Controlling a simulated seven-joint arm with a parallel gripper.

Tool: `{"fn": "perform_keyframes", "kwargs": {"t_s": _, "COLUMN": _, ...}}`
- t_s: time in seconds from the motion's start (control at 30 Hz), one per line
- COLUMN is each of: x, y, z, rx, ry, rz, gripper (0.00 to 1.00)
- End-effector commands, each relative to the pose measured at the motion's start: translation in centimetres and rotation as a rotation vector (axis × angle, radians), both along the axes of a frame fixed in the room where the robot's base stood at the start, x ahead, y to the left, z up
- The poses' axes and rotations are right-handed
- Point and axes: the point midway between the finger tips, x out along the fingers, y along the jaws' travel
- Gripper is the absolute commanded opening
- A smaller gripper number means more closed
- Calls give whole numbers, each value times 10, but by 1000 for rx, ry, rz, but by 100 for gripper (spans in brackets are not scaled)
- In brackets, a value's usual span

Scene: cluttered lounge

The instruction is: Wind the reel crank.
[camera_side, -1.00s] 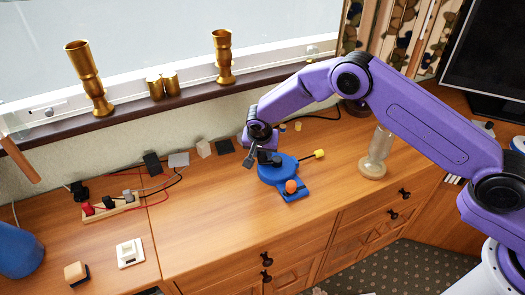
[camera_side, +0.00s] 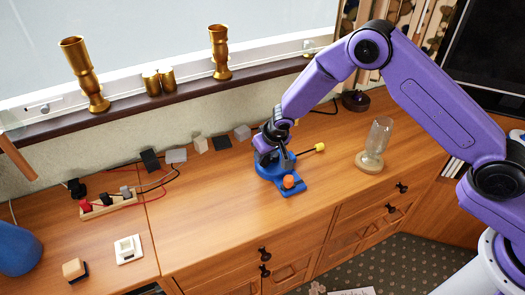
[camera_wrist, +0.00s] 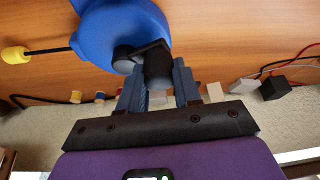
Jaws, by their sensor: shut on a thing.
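The blue reel (camera_side: 293,190) sits on the wooden cabinet top, with an orange knob (camera_side: 288,181) on its front plate and a yellow-tipped black rod (camera_side: 320,147) sticking out to the right. In the wrist view the blue reel body (camera_wrist: 115,18) carries a dark crank arm with a dark grip (camera_wrist: 158,66). My gripper (camera_wrist: 157,80) has one finger on each side of this crank grip and is shut on it. In the side view my gripper (camera_side: 275,157) is over the reel's back part and hides the crank and much of the round body.
A glass bottle on a wooden base (camera_side: 373,150) stands to the right. Small grey and black blocks (camera_side: 176,156) line the wall behind. A wooden strip with plugs and wires (camera_side: 108,206) and a white switch (camera_side: 129,249) are at left.

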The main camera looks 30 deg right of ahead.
Motion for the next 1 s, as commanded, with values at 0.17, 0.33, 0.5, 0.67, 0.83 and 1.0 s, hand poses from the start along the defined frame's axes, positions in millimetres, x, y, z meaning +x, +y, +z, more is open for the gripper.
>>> {"fn": "perform_keyframes", "kwargs": {"t_s": 0.17, "x": -4, "y": -2, "z": 0, "rx": 0, "ry": 1, "rz": 90, "gripper": 2}}
{"fn": "perform_keyframes", "kwargs": {"t_s": 0.33, "x": -7, "y": -4, "z": 0, "rx": 1, "ry": 0, "rz": 166, "gripper": 2}}
{"fn": "perform_keyframes", "kwargs": {"t_s": 0.5, "x": -10, "y": -6, "z": 0, "rx": 3, "ry": 0, "rz": 241, "gripper": 2}}
{"fn": "perform_keyframes", "kwargs": {"t_s": 0.67, "x": -12, "y": -8, "z": 0, "rx": 2, "ry": 0, "rz": 313, "gripper": 2}}
{"fn": "perform_keyframes", "kwargs": {"t_s": 0.83, "x": -14, "y": -11, "z": 0, "rx": 2, "ry": -1, "rz": 390, "gripper": 2}}
{"fn": "perform_keyframes", "kwargs": {"t_s": 1.0, "x": -17, "y": -13, "z": 0, "rx": 2, "ry": 0, "rz": 468, "gripper": 2}}
